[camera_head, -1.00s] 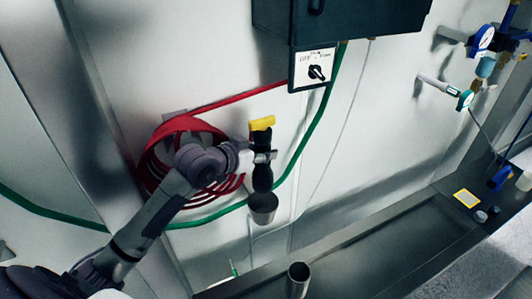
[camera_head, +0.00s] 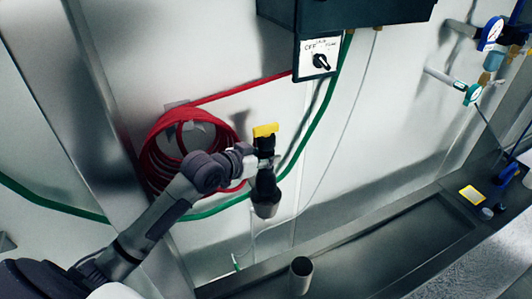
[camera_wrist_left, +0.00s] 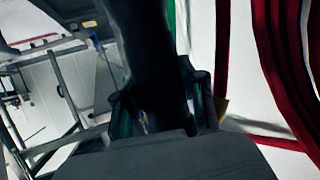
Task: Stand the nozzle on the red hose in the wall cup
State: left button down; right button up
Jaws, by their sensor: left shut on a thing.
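The nozzle (camera_head: 266,183) is a black body with a yellow top (camera_head: 265,130), held roughly upright against the pale wall. My left gripper (camera_head: 260,161) is shut around its middle. In the left wrist view the dark nozzle body (camera_wrist_left: 150,60) stands between the fingers of my left gripper (camera_wrist_left: 162,105). The metal wall cup (camera_head: 266,210) is directly below, and the nozzle's lower end overlaps its mouth. I cannot tell how deep it is inside. The red hose (camera_head: 152,160) hangs coiled on the wall behind my left arm. My right gripper is out of view.
A green hose (camera_head: 300,150) curves behind the nozzle. A switch plate (camera_head: 316,58) sits under a dark box (camera_head: 345,22) above. A metal tube (camera_head: 301,276) stands below on a ledge. Gauges (camera_head: 490,35) are at the upper right. The wall right of the nozzle is mostly clear.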

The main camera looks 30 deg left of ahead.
aim_at(259, 184)
pick_arm(q)
notch_tip(259, 184, down, 2)
jog(key=shift+f+b, duration=0.1)
jog(key=shift+b, duration=0.4)
jog(key=shift+f+b, duration=1)
jog(key=shift+f, duration=0.95)
jog(key=shift+f+b, duration=0.5)
jog(key=shift+f, duration=0.45)
jog(key=shift+f, duration=0.6)
jog(key=c, duration=0.7)
grip_release()
jog(key=shift+o, duration=0.6)
jog(key=shift+s+f, duration=0.1)
jog(key=v, duration=1.2)
